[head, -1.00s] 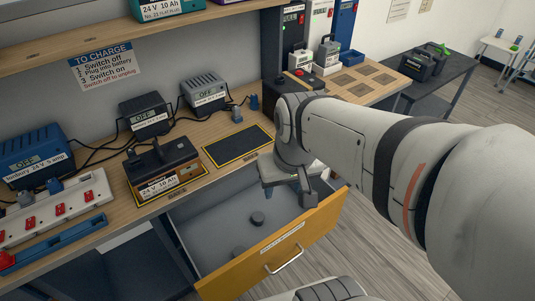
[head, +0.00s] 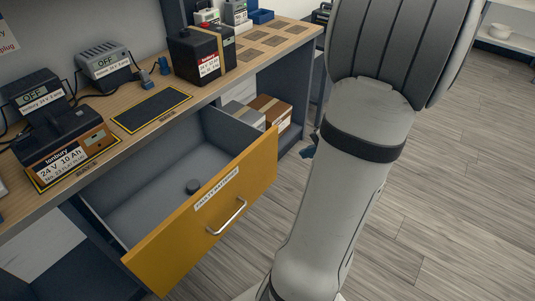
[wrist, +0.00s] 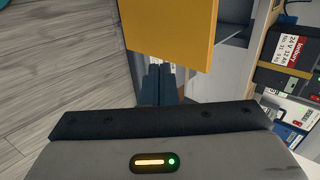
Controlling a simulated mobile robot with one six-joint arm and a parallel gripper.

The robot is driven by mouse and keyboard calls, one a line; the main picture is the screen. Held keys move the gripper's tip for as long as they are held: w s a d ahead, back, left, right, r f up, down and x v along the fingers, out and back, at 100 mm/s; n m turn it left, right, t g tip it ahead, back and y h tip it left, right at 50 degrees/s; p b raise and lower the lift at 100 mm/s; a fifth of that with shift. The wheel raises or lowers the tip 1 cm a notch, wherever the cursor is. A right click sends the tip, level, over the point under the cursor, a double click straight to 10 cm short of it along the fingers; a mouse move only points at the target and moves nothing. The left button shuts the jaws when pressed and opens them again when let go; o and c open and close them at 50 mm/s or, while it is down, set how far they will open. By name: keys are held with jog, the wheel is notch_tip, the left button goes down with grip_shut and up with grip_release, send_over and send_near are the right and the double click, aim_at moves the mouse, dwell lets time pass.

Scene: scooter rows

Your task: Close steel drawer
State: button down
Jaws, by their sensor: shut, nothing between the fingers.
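The drawer under the bench stands open, with a yellow front (head: 205,215), a steel bar handle (head: 228,217) and a grey metal inside (head: 150,195). A small dark round piece (head: 193,187) lies on its floor. In the wrist view the yellow front (wrist: 168,30) fills the upper middle. My gripper (wrist: 160,75) is shut and empty, its dark fingers close below the panel's lower edge in that view. I cannot tell whether they touch it. In the head view my arm hides most of the gripper.
The bench top carries a battery (head: 65,145) on a yellow-edged mat, an empty dark mat (head: 152,108), chargers (head: 104,66) and a black battery (head: 200,55). Boxes (head: 270,112) sit on a shelf right of the drawer. The wooden floor (head: 430,200) to the right is clear.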

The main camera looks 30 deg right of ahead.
jog(key=b, duration=0.2)
send_near(268, 155)
jog(key=x, duration=0.4)
jog(key=shift+a+f, duration=0.1)
jog(key=shift+f, duration=0.4)
jog(key=shift+w+a, duration=0.15)
jog(key=shift+w, duration=0.45)
